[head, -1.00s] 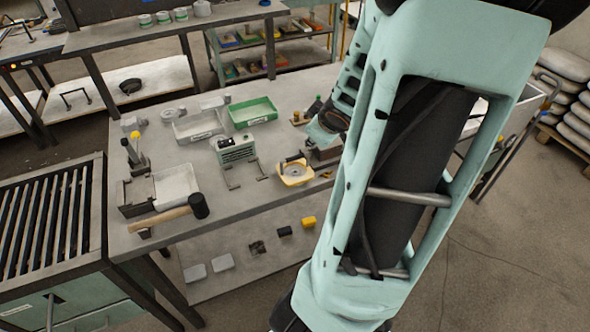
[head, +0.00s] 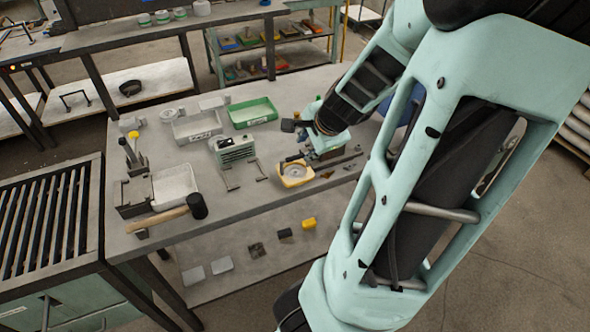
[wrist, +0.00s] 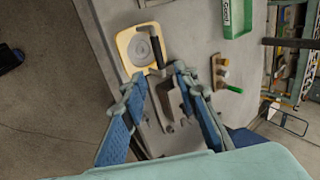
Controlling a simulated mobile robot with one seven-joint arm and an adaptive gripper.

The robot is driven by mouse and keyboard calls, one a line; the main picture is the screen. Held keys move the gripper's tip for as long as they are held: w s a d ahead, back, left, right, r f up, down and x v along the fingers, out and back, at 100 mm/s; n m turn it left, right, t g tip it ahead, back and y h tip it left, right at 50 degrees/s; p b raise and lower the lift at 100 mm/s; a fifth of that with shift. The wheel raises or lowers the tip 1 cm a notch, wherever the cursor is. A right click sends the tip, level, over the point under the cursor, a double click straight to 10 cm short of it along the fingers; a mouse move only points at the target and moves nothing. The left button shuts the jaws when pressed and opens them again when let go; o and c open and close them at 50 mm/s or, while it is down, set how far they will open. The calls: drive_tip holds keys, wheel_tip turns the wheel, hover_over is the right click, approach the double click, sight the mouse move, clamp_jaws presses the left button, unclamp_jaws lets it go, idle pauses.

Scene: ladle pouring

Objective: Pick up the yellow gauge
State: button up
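The yellow gauge (head: 295,174), a yellow plate with a round grey dial, lies on the workbench near its front edge. A black bar lies across one side of it. In the wrist view the yellow gauge (wrist: 125,46) is just beyond my fingertips, slightly left. My gripper (wrist: 157,82) is open, its two blue-padded fingers apart and neither closed on the gauge. Grey metal parts (wrist: 172,103) show between and below the fingers. In the head view my gripper is low over the bench, right of the gauge; its fingertips are hard to make out.
A green tray (head: 253,112) and a grey tray (head: 197,126) stand behind. A green-grey box (head: 236,150) is left of the gauge. A mallet (head: 196,206) lies at the front left. A small wooden block with pegs (wrist: 221,72) stands right of my fingers.

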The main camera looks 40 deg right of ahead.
sight(296, 157)
drive_tip(key=shift+a+b+x, duration=0.15)
drive_tip(key=shift+b+x, duration=0.45)
drive_tip(key=shift+x, duration=0.9)
drive_tip(key=shift+a+b+x, duration=0.2)
drive_tip(key=shift+b+x, duration=0.4)
drive_tip(key=shift+x, duration=0.9)
drive_tip(key=shift+a+b+x, duration=0.15)
drive_tip(key=shift+b+x, duration=0.45)
drive_tip(key=shift+x, duration=1.85)
clamp_jaws()
drive_tip(key=shift+d, duration=0.1)
